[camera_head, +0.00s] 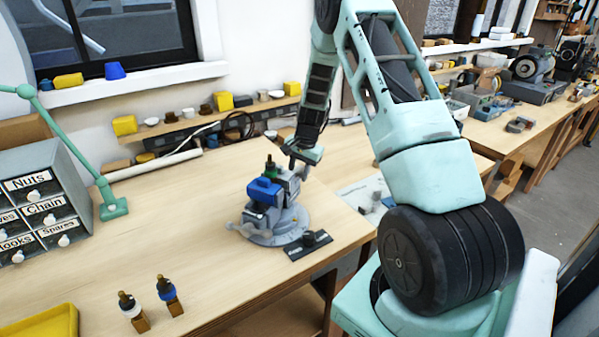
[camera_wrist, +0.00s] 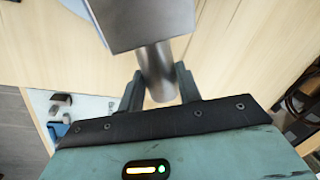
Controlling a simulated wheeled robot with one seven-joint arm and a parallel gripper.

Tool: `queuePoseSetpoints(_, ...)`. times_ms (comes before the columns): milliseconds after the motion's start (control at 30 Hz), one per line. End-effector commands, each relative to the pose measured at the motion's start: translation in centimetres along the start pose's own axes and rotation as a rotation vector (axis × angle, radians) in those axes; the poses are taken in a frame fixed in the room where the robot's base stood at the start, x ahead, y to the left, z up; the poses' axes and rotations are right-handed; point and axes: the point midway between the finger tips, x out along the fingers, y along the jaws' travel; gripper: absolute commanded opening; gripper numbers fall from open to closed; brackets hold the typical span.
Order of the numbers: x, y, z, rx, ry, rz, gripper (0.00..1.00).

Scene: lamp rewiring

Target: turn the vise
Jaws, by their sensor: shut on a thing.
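The vise (camera_head: 270,200) stands on a round grey base on the wooden workbench. It has grey metal parts and a blue block (camera_head: 265,190) at its top, with a small green and dark piece (camera_head: 270,168) above the block. My gripper (camera_head: 302,157) is at the vise's upper right side. In the wrist view my gripper (camera_wrist: 158,85) is shut on a grey metal cylinder, the vise handle (camera_wrist: 157,70), with one finger on each side. The handle runs up to a grey block of the vise (camera_wrist: 150,22). In the head view my gripper hides part of the vise's far side.
A small dark plate (camera_head: 308,245) lies at the vise's front right. Two small bulb-like pieces (camera_head: 168,292) stand near the front edge by a yellow tray (camera_head: 45,325). A drawer cabinet (camera_head: 45,200) and green lamp arm (camera_head: 75,150) stand left. The bench between is clear.

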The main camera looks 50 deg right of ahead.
Motion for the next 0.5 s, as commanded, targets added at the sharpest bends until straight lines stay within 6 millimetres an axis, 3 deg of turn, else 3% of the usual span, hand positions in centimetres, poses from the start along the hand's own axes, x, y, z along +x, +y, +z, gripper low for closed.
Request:
queuePoseSetpoints(233, -0.07, -0.1, -0.03, 0.0, 0.002, -0.002, 0.0)
queuePoseSetpoints(267, -0.07, -0.1, -0.04, 0.0, 0.002, -0.002, 0.43)
queuePoseSetpoints(300, -0.07, -0.1, -0.03, 0.001, 0.002, -0.002, 0.54)
queuePoseSetpoints(500, -0.04, -0.05, -0.01, 0.001, 0.001, -0.001, 0.56)
